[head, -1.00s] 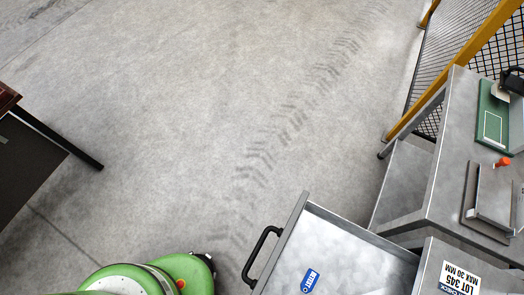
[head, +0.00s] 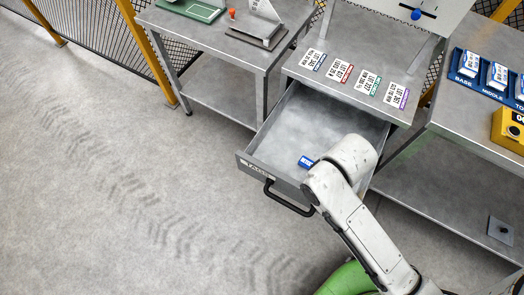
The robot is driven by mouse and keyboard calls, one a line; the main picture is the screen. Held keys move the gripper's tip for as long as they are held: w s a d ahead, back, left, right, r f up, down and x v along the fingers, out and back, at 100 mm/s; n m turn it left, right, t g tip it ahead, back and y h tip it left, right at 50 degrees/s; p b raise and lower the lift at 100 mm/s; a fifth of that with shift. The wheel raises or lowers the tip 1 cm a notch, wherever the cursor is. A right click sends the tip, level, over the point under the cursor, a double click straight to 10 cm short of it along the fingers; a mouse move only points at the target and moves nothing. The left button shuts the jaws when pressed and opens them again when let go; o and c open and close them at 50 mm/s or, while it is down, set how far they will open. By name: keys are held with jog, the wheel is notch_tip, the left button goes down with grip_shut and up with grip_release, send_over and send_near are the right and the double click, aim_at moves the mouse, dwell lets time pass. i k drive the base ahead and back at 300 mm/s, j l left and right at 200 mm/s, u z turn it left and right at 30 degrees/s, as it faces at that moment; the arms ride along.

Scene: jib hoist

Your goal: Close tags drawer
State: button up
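The tags drawer (head: 259,171) is pulled out from under the middle bench, with a label on its front. Its black handle (head: 287,204) is on the front face. A blue tag (head: 305,161) lies inside the drawer, partly behind my arm. My arm reaches up from the bottom right, and its white links cover the drawer's right front corner. My gripper is not visible; it is hidden behind the arm or out of view, so I cannot see whether it touches the drawer or handle.
Several lot cards (head: 340,73) lie on the bench top above the drawer. A lower grey table (head: 215,42) stands to the left. A bench with blue holders (head: 484,77) and a yellow box (head: 509,129) stands right. The floor (head: 130,190) in front is clear.

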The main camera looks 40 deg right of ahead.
aim_at(307, 120)
jog(key=k+l+u, duration=0.15)
jog(key=l+u, duration=0.15)
jog(key=k+l+u, duration=0.3)
jog(key=k+l, duration=0.15)
jog(key=l, duration=0.15)
jog(key=k+l, duration=0.2)
jog(key=j+u, duration=0.2)
jog(key=j, duration=0.4)
jog(key=i+j+u, duration=0.25)
jog(key=j, duration=0.3)
jog(key=k+j, duration=0.05)
jog(key=k, duration=0.05)
